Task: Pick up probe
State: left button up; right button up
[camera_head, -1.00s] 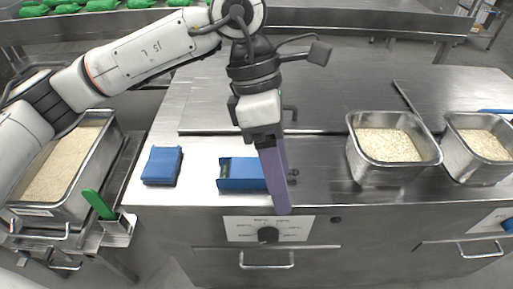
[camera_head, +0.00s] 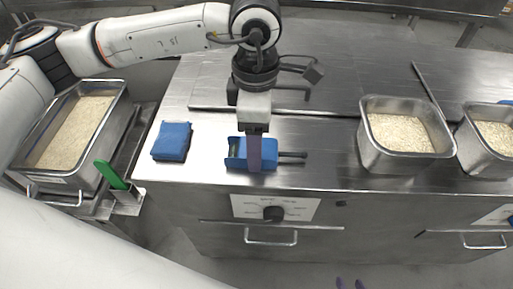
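A blue device with dark rods (camera_head: 236,153), which I take to be the probe, lies on the steel counter, its rods pointing right. My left gripper (camera_head: 254,153) comes down over its middle. One purple finger crosses the front of the blue body; the other finger is hidden, so I cannot tell whether the fingers touch or grip it.
A folded blue cloth (camera_head: 172,141) lies left of the device. Two steel pans of rice (camera_head: 372,150) (camera_head: 472,150) stand on the right. A larger rice pan (camera_head: 118,100) and a green-handled tool (camera_head: 110,175) are at left.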

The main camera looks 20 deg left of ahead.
pick_arm(q)
jog(key=shift+f, duration=0.5)
jog(key=c, duration=1.1)
jog(key=shift+c, duration=0.2)
notch_tip(320, 180, up, 16)
jog(key=p, duration=0.2)
